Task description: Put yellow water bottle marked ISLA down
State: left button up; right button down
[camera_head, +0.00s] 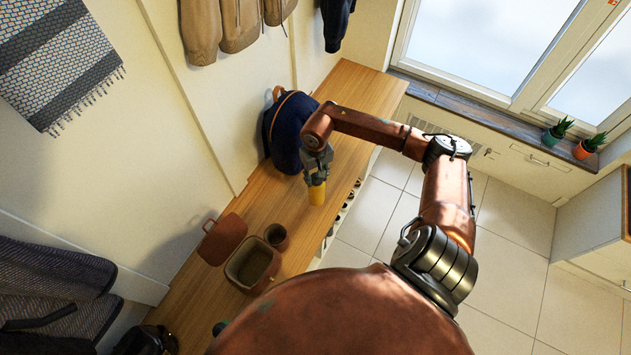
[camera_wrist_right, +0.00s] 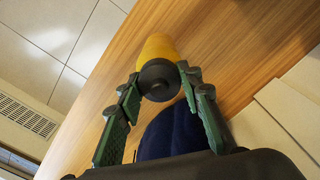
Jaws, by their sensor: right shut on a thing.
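The yellow water bottle (camera_head: 316,193) is at my right gripper (camera_head: 316,172), over the wooden bench top (camera_head: 233,208). In the right wrist view the yellow bottle (camera_wrist_right: 158,48) shows its dark cap between the two green fingers of my right gripper (camera_wrist_right: 158,84), which is shut on it. The bottle hangs below the gripper, cap end toward it. I cannot tell whether its base touches the bench. The ISLA marking is not readable. My left gripper is not in view.
A navy backpack (camera_head: 287,135) stands on the bench close beside the gripper. An open brown box (camera_head: 252,266), its lid (camera_head: 222,240) and a small brown pot (camera_head: 277,236) are nearer. Bench is clear between pot and bottle. Shoes sit in cubbies below the bench edge.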

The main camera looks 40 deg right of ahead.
jog(key=f, duration=0.3)
jog(key=shift+w+d+f+b, duration=0.15)
jog(key=shift+w+f+b, duration=0.05)
jog(key=shift+f+b, duration=0.1)
jog(key=c, duration=1.8)
grip_release()
jog(key=shift+f, duration=0.2)
jog(key=o, duration=0.4)
jog(key=shift+r, duration=0.1)
jog(key=shift+o, duration=0.2)
jog(key=shift+r, duration=0.15)
notch_tip(320, 180, up, 12)
jog(key=shift+s+p, duration=0.1)
jog(key=shift+p, duration=0.95)
